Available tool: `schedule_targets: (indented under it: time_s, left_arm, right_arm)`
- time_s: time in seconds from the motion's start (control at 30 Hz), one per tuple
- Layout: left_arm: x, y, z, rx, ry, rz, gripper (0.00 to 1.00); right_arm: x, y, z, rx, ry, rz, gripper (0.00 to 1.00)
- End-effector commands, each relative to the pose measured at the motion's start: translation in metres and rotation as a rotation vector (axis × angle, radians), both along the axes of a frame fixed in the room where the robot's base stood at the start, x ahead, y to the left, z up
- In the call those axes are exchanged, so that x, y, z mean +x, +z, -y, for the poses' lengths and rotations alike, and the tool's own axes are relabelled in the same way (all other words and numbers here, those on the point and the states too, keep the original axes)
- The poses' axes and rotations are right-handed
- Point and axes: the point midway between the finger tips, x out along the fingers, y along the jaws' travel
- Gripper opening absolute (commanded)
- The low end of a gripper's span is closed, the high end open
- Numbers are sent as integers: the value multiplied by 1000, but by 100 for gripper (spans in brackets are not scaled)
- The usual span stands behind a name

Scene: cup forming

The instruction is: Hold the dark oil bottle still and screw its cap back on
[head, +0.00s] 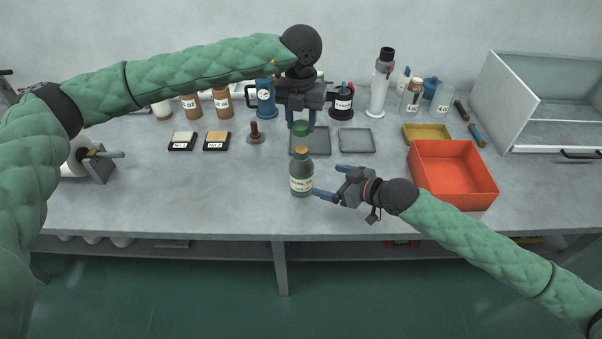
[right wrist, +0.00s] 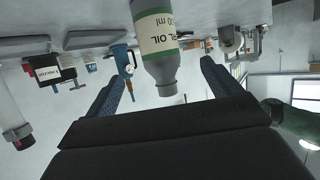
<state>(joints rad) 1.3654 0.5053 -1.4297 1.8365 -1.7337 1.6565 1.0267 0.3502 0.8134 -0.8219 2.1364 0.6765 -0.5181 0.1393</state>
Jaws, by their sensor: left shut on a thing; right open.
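The dark oil bottle (head: 301,178) stands upright on the bench with its orange-brown mouth uncovered. It shows upside down with its label in the right wrist view (right wrist: 155,38). My left gripper (head: 301,127) points down above and slightly behind the bottle, shut on a green cap (head: 300,129); the cap is apart from the bottle's mouth. My right gripper (head: 326,180) is open just right of the bottle, fingers pointing at it. In the right wrist view the bottle appears between the two blue fingers (right wrist: 165,72), ahead of them; I cannot tell whether either touches it.
A grey tray (head: 356,140) and another partly hidden behind the cap lie at the back. A red-orange bin (head: 452,172) stands right, beyond my right wrist.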

Motion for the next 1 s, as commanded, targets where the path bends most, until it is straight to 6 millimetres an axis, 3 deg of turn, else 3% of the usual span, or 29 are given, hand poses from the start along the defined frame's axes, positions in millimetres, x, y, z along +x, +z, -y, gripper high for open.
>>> schedule_targets:
  time_s: [0.33, 1.0]
  left_arm:
    - [0, 0, 0, 0, -1, 0, 19]
    - [0, 0, 0, 0, -1, 0, 19]
  right_arm:
    - [9, -6, -12, 1, 0, 0, 90]
    - [64, -42, -80, 1, 0, 1, 90]
